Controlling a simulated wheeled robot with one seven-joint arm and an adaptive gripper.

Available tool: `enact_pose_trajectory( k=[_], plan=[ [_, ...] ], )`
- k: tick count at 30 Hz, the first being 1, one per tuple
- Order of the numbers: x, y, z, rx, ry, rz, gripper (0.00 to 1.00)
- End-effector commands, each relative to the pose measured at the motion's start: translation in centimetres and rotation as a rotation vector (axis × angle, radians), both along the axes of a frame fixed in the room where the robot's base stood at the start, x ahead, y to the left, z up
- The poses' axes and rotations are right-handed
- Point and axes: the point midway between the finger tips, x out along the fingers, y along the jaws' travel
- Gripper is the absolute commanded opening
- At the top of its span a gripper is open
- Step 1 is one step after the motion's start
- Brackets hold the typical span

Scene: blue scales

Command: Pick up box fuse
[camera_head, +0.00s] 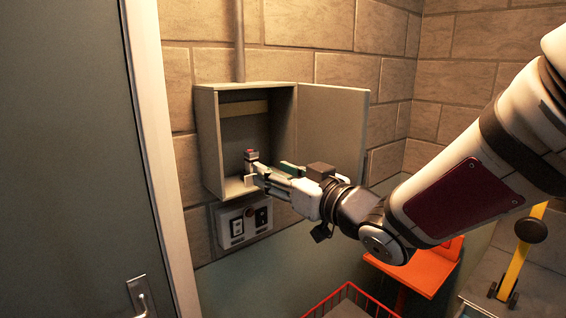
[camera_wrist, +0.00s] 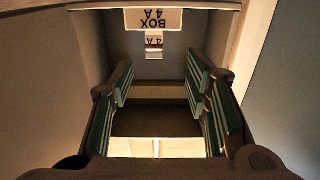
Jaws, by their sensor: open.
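An open grey metal box (camera_head: 207,140) is mounted on the brick wall in the head view. A small grey block with a reddish top, likely the box fuse (camera_head: 251,154), stands inside near its floor. My gripper (camera_head: 267,172) reaches into the box's lower front, its fingertips close to this block. In the wrist view, my gripper (camera_wrist: 160,85) is open, with green pads apart on both sides and nothing clearly between them. An upside-down "BOX 4A" label (camera_wrist: 154,19) and a smaller marked white piece (camera_wrist: 154,42) show beyond the tips. Contact cannot be told.
The box's door (camera_head: 336,125) stands open on the right, close to my gripper. A switch panel (camera_head: 243,221) is below the box. A red wire basket (camera_head: 350,299) and an orange stand (camera_head: 420,268) are lower down. A door is at left.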

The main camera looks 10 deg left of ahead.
Motion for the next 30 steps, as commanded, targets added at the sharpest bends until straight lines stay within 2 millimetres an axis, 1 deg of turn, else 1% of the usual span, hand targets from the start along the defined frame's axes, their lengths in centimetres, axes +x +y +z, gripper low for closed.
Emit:
enact_pose_trajectory(
  k=[1,3,7,15,24,30],
  plan=[
    [0.7,0.9,0.0,0.0,0.001,0.003,0.43],
    [1.5,1.9,0.0,0.001,0.001,0.003,0.43],
    [2.9,3.3,0.0,-0.001,0.001,0.003,0.43],
    [4.2,4.5,0.1,-0.001,0.001,0.0,0.43],
    [7.1,6.9,0.3,0.0,0.0,0.003,0.43],
    [7.8,7.5,0.2,-0.001,0.0,0.001,0.43]
  ],
)
